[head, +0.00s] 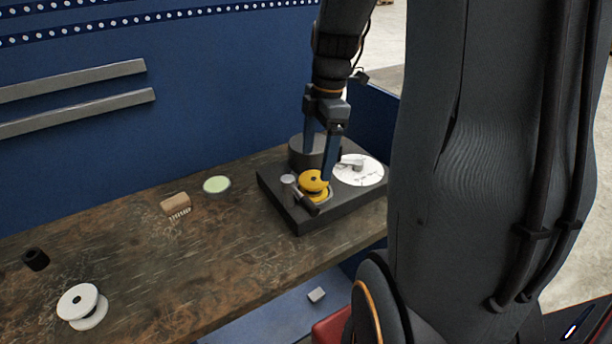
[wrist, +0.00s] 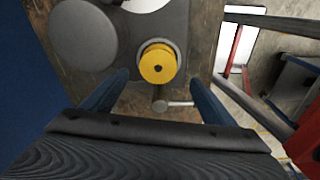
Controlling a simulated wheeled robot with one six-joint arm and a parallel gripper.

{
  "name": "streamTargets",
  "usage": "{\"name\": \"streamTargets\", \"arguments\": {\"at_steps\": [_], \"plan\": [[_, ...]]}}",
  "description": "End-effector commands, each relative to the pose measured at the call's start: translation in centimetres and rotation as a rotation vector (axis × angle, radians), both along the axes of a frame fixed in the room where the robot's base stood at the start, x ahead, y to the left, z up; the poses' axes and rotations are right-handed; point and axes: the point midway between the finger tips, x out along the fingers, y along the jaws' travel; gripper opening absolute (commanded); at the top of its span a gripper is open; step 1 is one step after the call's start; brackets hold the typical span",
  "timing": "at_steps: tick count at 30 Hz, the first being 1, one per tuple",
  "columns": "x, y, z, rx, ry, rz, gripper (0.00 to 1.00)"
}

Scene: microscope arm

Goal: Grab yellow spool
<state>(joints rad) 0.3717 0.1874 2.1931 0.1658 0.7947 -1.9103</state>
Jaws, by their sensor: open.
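The yellow spool (head: 313,181) sits upright on the black device base (head: 298,220) on the workbench. In the wrist view the spool (wrist: 158,64) shows from above with a dark centre hole, ahead of and between the two blue fingers. My gripper (head: 319,165) is over the device, with one finger beside the spool's right side and the other behind it to the left. In the wrist view my gripper (wrist: 158,86) is open, with a wide gap and nothing between its fingertips. I cannot tell whether either finger touches the spool.
A dark cylinder (head: 306,148), a white marked disc (head: 358,170) and a small lever share the base. A brush (head: 176,205), a green-topped disc (head: 217,185), a white spool (head: 82,305) and a black cup (head: 36,259) are on the bench. The blue wall (head: 220,80) stands behind.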

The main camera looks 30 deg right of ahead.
Motion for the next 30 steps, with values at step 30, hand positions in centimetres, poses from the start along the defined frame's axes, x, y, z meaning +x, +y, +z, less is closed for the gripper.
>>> {"name": "streamTargets", "arguments": {"at_steps": [30], "plan": [[0.0,0.2,-7.8,0.000,-0.001,-0.012,0.79]]}}
